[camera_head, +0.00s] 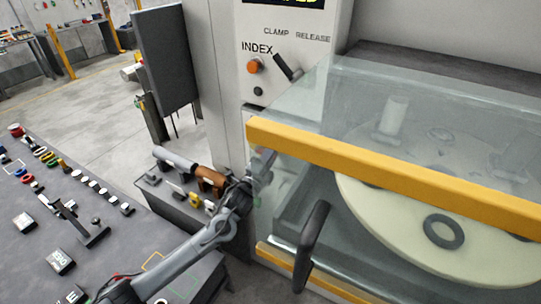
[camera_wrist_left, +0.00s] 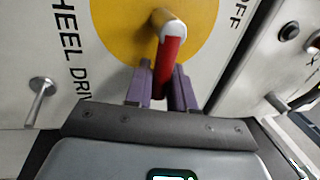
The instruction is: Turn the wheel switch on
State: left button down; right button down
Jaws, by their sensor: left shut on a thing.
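The wheel switch has a red handle (camera_wrist_left: 167,58) with a pale end, standing out from a round yellow plate (camera_wrist_left: 120,28). Lettering reading "HEEL DRI" runs along the left of the plate, and "FF" shows at its upper right. My left gripper (camera_wrist_left: 162,92) has its purple fingers on both sides of the red handle and is shut on it. In the head view my left gripper (camera_head: 262,168) is at the left end of the machine's yellow-edged cover; the switch cannot be made out there. My right gripper is not in view.
A clear cover with a yellow bar (camera_head: 390,178) spans the machine over a pale round table (camera_head: 400,225). A black handle (camera_head: 311,245) stands in front. A control desk (camera_head: 70,200) with several buttons lies left. A small metal lever (camera_wrist_left: 41,90) is left of the switch.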

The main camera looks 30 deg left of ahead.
pick_arm(q)
jog(key=shift+f, duration=0.1)
jog(key=c, duration=1.1)
grip_release()
jog(key=a+b+v, duration=0.1)
jog(key=b+v, duration=0.1)
jog(key=v, duration=0.8)
jog(key=shift+s+d, duration=0.35)
jog(key=shift+d, duration=0.15)
